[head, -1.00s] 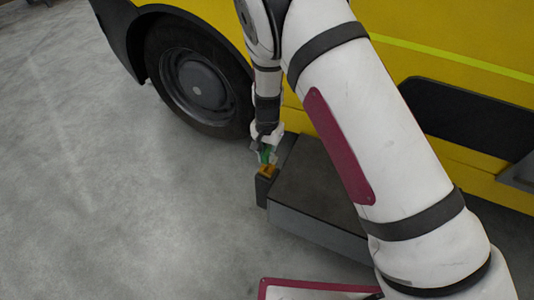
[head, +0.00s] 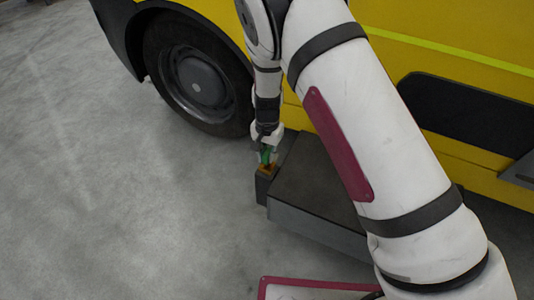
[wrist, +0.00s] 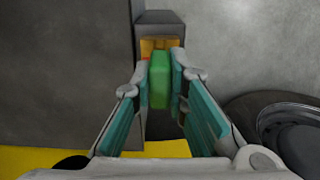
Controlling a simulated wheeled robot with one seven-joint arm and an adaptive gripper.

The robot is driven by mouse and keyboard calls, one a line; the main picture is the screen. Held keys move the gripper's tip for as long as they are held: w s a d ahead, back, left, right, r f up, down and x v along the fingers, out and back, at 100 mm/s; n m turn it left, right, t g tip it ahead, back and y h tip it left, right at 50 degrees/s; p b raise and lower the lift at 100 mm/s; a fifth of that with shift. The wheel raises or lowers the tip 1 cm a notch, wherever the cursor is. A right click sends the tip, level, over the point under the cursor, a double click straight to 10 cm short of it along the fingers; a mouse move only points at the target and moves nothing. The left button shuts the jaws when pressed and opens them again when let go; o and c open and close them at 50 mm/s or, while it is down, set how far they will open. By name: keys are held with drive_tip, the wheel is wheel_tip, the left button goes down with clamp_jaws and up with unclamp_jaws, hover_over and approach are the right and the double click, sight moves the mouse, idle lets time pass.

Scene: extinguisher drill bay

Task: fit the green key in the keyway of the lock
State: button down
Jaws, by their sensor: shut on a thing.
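The green key (wrist: 160,80) is held between the teal-padded fingers of my gripper (wrist: 162,82) in the wrist view. In the head view the key (head: 265,155) shows as a small green piece below my gripper (head: 266,150). The orange-yellow lock (wrist: 160,44) sits on a dark block, right at the far end of the key. The lock also shows in the head view (head: 267,170), just under the key. The key's tip overlaps the lock in both views, and I cannot tell whether it is inside the keyway. The keyway itself is hidden.
The dark block (wrist: 160,22) adjoins a large dark grey box (head: 315,190). A yellow vehicle (head: 440,60) with a black wheel (head: 200,80) stands close behind. The grey floor (head: 90,200) at the left is clear.

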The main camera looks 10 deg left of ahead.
drive_tip(key=shift+f+b, duration=0.65)
drive_tip(key=shift+f, duration=0.5)
drive_tip(key=c, duration=1.5)
unclamp_jaws()
drive_tip(key=shift+r, duration=0.1)
wheel_tip(320, 180, up, 12)
drive_tip(key=shift+f, duration=0.1)
